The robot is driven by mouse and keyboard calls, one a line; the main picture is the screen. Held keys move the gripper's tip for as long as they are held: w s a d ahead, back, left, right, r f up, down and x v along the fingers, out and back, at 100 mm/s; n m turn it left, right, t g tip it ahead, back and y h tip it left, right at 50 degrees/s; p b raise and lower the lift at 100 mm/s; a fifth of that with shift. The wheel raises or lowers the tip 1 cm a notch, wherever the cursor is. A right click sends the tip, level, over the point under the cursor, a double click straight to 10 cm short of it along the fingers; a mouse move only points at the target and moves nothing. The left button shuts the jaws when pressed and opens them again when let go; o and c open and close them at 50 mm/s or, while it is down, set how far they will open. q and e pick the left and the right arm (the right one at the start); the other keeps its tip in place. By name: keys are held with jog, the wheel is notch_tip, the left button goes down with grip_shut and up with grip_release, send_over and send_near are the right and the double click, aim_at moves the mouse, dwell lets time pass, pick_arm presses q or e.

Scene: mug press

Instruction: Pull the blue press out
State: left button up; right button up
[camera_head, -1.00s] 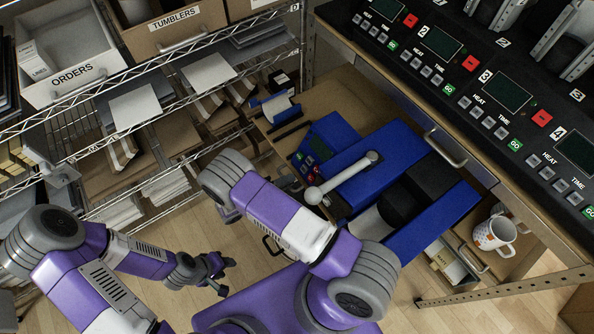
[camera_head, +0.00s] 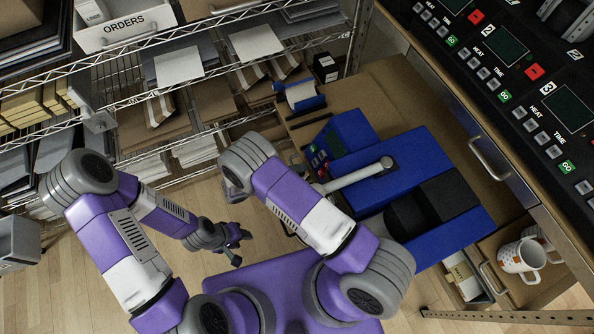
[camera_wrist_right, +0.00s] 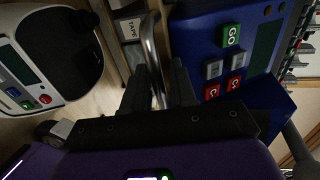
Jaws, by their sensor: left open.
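The blue press (camera_head: 418,165) has a grey lever and black pads and stands on a brown board (camera_head: 395,85) beside the counter. Its blue control box with several buttons also shows at the right of the right wrist view (camera_wrist_right: 224,62). My right gripper (camera_wrist_right: 159,68) has its fingers on either side of a metal bar handle (camera_wrist_right: 149,42) and looks shut on it. In the head view my right forearm hides these fingers. My left gripper (camera_head: 241,247) is open and empty above the floor, apart from the press.
A wire shelf with an ORDERS box (camera_head: 125,22) stands at the left. A heat and time control panel (camera_head: 535,75) lies at the top right. A mug (camera_head: 521,258) is in an open drawer at the lower right. A white press (camera_wrist_right: 50,50) shows in the right wrist view.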

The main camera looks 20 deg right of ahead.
dwell(0.3)
jog(key=v, duration=0.7)
jog(key=shift+a, duration=0.4)
jog(key=shift+s, duration=0.2)
